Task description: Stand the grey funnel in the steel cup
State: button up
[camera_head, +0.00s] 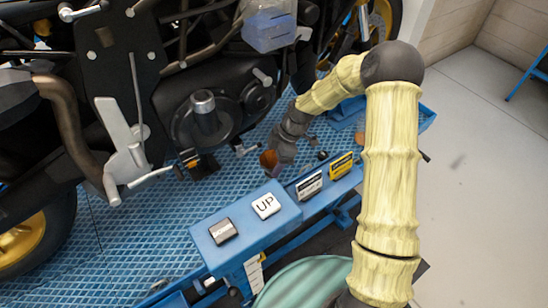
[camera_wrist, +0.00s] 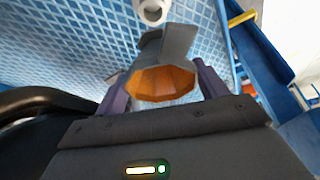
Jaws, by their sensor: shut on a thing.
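The grey funnel (camera_wrist: 168,45) is between the two dark fingers of my gripper (camera_wrist: 160,80), which is shut on it. Its orange inside faces the wrist camera, and its grey body extends away toward the top of that view. In the head view the funnel (camera_head: 268,161) is small and partly hidden at my gripper (camera_head: 277,157), above the blue lift deck.
The motorcycle (camera_head: 120,60) fills the left and back. A blue control box (camera_head: 222,236) with an UP label (camera_head: 266,205) runs along the deck's near edge. Black and yellow labelled blocks (camera_head: 341,165) stand near my gripper. Bare patterned deck (camera_head: 150,230) lies left of the box.

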jog(key=shift+f+b, duration=1.35)
jog(key=shift+f, duration=0.95)
jog(key=shift+w+f+b, duration=0.15)
jog(key=shift+f+b, duration=0.55)
jog(key=shift+f, duration=0.3)
jog(key=shift+s+f, duration=0.15)
jog(key=shift+s, duration=0.05)
jog(key=shift+f, duration=0.15)
jog(key=shift+f+b, duration=0.3)
jog(key=shift+b, duration=0.15)
jog(key=shift+w+f, duration=0.1)
jog(key=shift+f, duration=0.2)
dwell(0.4)
